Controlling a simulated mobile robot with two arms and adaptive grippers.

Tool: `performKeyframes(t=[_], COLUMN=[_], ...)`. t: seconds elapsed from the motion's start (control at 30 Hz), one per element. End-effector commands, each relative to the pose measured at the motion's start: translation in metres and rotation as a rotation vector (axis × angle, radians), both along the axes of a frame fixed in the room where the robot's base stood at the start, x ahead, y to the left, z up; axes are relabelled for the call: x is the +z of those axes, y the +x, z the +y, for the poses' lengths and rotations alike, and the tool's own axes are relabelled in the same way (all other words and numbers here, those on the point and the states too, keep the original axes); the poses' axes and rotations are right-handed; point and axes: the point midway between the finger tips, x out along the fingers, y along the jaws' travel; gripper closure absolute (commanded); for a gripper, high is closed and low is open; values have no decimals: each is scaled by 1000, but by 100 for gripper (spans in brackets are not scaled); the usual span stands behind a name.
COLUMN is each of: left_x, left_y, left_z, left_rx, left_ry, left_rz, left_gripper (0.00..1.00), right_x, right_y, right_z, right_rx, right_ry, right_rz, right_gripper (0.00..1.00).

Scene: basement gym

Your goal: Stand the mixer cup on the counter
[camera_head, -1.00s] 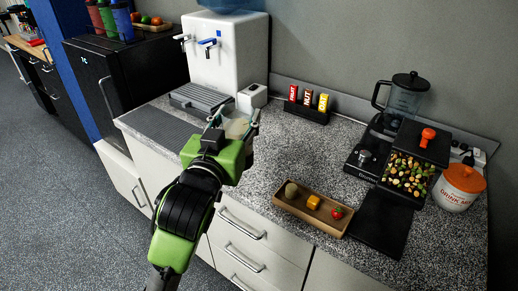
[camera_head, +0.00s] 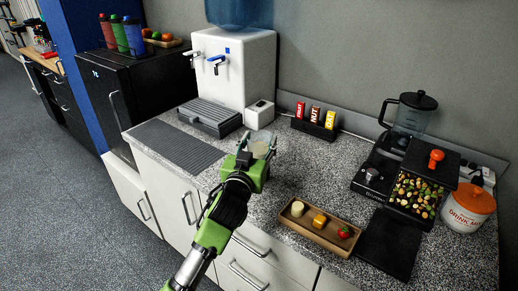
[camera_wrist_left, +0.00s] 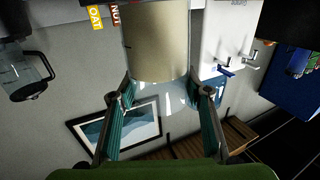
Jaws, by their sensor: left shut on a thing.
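The mixer cup (camera_head: 261,143) is a clear cup with pale beige contents. My left gripper (camera_head: 257,150) is shut on it, one finger on each side, over the counter (camera_head: 215,178) near its front edge. In the left wrist view, which looks upside down, the cup (camera_wrist_left: 160,42) sits between the fingers, beige part at the picture's top and clear part below. It looks about upright. Its base is hidden, so I cannot tell whether it touches the counter. My right gripper is not in view.
A water dispenser (camera_head: 233,68) and small white box (camera_head: 259,113) stand behind the cup. A bar holder (camera_head: 313,131) is at the back. A wooden tray (camera_head: 290,222), blender base (camera_head: 368,183), nut container (camera_head: 415,193) and orange-lidded jar (camera_head: 467,208) stand right. Bare counter lies between.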

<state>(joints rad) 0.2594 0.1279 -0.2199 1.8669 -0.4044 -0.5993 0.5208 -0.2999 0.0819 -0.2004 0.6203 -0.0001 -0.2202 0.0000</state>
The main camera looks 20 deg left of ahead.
Motion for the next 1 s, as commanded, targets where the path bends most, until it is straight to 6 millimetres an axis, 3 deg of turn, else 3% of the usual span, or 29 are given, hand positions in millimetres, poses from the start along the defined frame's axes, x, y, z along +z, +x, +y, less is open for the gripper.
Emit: performKeyframes(t=[0.17,0.57,0.6,0.63,1.0], left_x=[-20,-26,-27,-27,-24], left_y=[-1,-1,-1,-1,-1], left_z=[0,-1,0,0,0], left_rx=[-1,-1,0,0,0], left_ry=[0,-1,0,0,1], left_rz=[1,-1,3,3,3], left_gripper=[100,100,48,40,39], right_x=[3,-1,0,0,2], right_y=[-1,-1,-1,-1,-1], right_z=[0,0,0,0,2], right_rx=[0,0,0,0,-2], right_ry=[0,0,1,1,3], right_rz=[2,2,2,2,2], right_gripper=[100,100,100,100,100])
